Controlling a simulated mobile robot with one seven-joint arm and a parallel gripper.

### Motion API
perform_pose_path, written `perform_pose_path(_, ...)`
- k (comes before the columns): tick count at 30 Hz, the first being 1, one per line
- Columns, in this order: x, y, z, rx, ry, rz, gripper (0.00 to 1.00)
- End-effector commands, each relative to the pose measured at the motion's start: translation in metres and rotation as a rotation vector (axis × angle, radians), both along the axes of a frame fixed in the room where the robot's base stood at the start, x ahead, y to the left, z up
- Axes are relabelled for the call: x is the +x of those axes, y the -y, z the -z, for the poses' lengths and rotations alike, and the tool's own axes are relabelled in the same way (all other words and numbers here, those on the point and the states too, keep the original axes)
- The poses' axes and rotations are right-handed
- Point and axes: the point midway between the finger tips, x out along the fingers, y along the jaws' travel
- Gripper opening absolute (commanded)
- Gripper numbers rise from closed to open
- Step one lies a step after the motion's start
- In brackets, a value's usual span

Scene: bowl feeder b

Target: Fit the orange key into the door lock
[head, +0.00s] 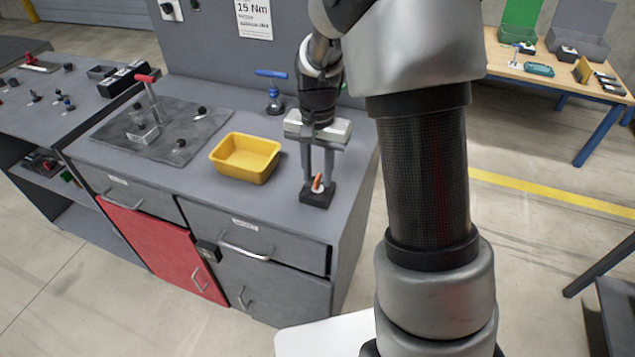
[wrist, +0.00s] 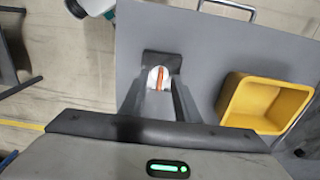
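The orange key (head: 317,183) stands upright in a small black block (head: 317,197) near the right end of the grey worktop, with a white part around it. My gripper (head: 318,183) points down over it, its two fingers apart, one on each side of the key. In the wrist view the key (wrist: 160,77) shows between the fingertips, with gaps too small to judge exactly. The door lock appears to be the black box (head: 208,251) beside the red door (head: 165,248) in the cabinet front below the worktop.
A yellow bin (head: 245,158) stands left of my gripper; it also shows in the wrist view (wrist: 264,103). A blue-handled tool (head: 274,98) stands behind. A grey plate (head: 148,128) with a red-handled lever lies further left. Drawer handles (head: 246,250) stick out in front.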

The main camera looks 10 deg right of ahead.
Motion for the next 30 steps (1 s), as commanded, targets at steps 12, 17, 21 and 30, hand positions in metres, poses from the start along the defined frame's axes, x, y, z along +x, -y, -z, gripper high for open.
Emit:
perform_pose_path(12, 0.0, 0.0, 0.003, -0.001, 0.001, 0.0, 0.04)
perform_pose_path(17, 0.0, 0.0, 0.003, 0.0, 0.001, 0.0, 0.0)
perform_pose_path(21, 0.0, 0.0, 0.003, 0.0, 0.001, 0.0, 0.0)
perform_pose_path(30, 0.002, 0.0, -0.034, 0.0, 0.007, 0.0, 0.0)
